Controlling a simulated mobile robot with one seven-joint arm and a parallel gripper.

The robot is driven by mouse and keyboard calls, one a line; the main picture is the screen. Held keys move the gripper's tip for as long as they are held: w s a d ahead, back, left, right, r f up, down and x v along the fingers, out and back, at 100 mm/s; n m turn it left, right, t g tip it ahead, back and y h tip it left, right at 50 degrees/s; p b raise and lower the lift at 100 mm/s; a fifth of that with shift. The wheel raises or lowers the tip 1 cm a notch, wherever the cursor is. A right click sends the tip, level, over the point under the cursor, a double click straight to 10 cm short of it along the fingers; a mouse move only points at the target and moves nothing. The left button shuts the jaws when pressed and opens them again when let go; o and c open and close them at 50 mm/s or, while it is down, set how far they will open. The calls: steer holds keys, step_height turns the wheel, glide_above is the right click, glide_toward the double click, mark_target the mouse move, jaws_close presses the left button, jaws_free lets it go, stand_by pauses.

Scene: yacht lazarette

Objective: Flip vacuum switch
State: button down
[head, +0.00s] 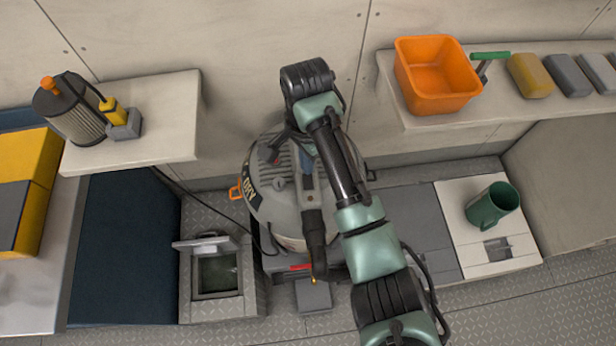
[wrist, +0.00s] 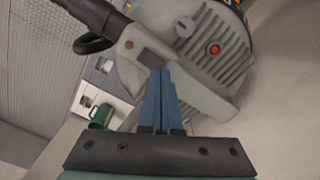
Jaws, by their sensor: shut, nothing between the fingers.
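The vacuum (head: 290,222) is a grey drum with a ribbed lid and a "DRY" label, standing at the middle of the head view. It fills much of the wrist view (wrist: 205,75). A round red switch (wrist: 213,48) sits on its ribbed lid, right of and above my fingertips in the wrist view. A small red spot by the ribs in the head view (head: 276,160) appears to be the same switch. My gripper (wrist: 160,74) is shut and empty, its blue fingers together over the grey handle bracket. Whether they touch it I cannot tell. My arm hides part of the vacuum.
A dark hose (head: 315,240) hangs at the vacuum's front. An orange bin (head: 437,75) and sponges stand on the right shelf. A filter (head: 68,108) stands on the left shelf. An open hatch (head: 216,272) is at lower left.

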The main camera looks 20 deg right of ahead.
steer(key=shift+f, duration=0.55)
stand_by(0.4)
step_height(320, 180, up, 7)
steer(key=p, duration=0.7)
steer(key=shift+p, duration=0.4)
stand_by(0.4)
